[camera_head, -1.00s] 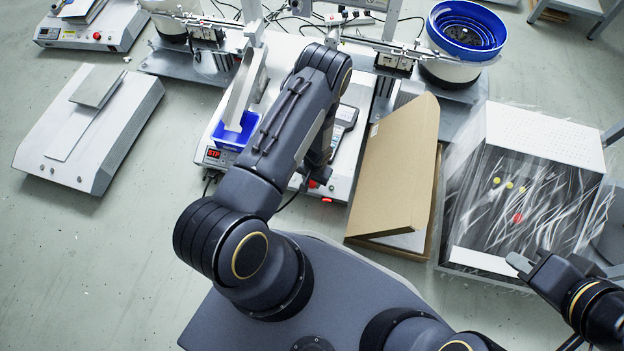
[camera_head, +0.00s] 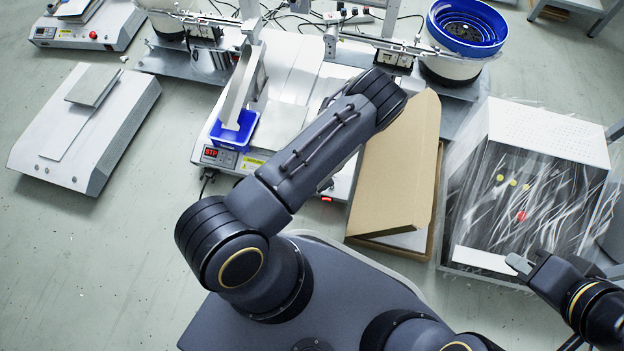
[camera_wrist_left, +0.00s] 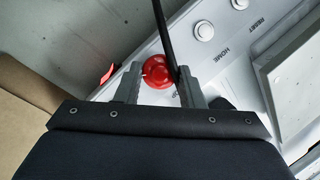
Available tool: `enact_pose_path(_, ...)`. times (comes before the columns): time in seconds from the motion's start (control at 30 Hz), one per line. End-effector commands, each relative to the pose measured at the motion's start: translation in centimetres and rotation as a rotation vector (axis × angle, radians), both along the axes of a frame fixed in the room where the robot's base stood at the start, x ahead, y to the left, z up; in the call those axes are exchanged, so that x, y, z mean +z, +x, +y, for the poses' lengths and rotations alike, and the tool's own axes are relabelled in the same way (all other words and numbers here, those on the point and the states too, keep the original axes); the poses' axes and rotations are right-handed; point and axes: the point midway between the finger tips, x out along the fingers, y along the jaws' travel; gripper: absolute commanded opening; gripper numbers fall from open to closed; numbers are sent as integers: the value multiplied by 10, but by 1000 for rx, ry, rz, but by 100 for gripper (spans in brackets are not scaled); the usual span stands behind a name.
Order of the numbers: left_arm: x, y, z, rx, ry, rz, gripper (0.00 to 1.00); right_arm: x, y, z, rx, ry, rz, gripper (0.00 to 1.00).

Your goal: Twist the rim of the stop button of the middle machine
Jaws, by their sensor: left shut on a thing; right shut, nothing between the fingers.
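The middle machine (camera_head: 292,78) is the white unit partly covered by my left arm in the head view. Its red stop button (camera_wrist_left: 157,70) shows in the left wrist view, between the two grey fingers of my left gripper (camera_wrist_left: 156,74). The fingers are shut on the button, one on each side of its rim. In the head view my left arm hides both the button and the left gripper. My right gripper (camera_head: 520,264) is shut and empty at the lower right, well away from the middle machine.
White HOME (camera_wrist_left: 203,31) and RESET (camera_wrist_left: 240,3) buttons sit beside the stop button. A thin black cable crosses near one finger. An open cardboard box (camera_head: 392,180) stands right of the machine. A wrapped white unit (camera_head: 545,135) is farther right.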

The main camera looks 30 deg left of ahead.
Motion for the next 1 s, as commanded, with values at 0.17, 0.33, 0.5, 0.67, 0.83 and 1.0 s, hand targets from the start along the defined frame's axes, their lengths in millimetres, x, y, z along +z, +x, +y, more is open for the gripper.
enact_pose_path(0.17,-1,1,-1,-40,13,1,12,-2,0,0,0,0,0,0)
enact_pose_path(0.33,-1,1,-1,-50,16,2,12,-2,0,0,0,0,0,0)
enact_pose_path(0.5,-1,1,-1,-50,16,2,12,-2,0,0,0,0,0,0)
enact_pose_path(0.67,-1,1,-1,-49,16,2,40,-2,0,0,0,0,0,0)
enact_pose_path(0.83,-1,0,-1,-48,17,3,57,-2,0,0,0,0,0,0)
enact_pose_path(1.0,0,0,0,-48,17,4,57,-2,0,0,0,0,0,0)
